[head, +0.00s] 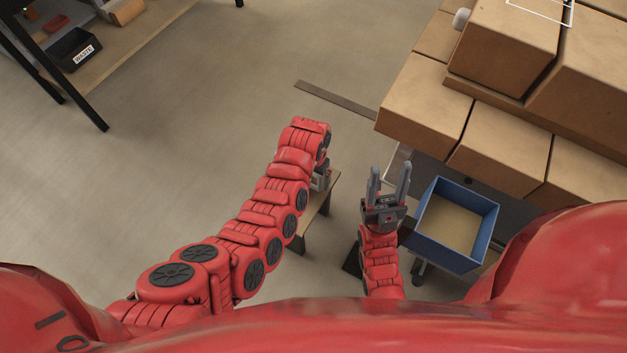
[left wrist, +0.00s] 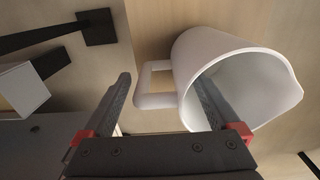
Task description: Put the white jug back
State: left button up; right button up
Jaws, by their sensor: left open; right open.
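The white jug (left wrist: 225,75) shows in the left wrist view, its open rim facing toward the lower right and its handle (left wrist: 142,85) toward the left. My left gripper (left wrist: 163,80) is open, with its fingers on either side of the handle; the right finger overlaps the jug's body. I cannot tell whether a finger touches the jug. In the head view the left gripper (head: 322,178) is partly hidden by its arm, at a small wooden table (head: 328,192), and the jug cannot be seen. My right gripper (head: 389,177) is open and empty, left of the blue bin.
The blue bin (head: 424,240) with a tan inside stands right of my right gripper. Large brown blocks (head: 505,140) are stacked at the upper right. A shelf with a black labelled box (head: 75,50) is at the upper left.

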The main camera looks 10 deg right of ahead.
pick_arm(q)
notch_tip(320, 180, up, 8)
jog(key=shift+p, duration=0.5)
jog(key=shift+s+r, duration=0.1)
jog(key=shift+r, duration=0.35)
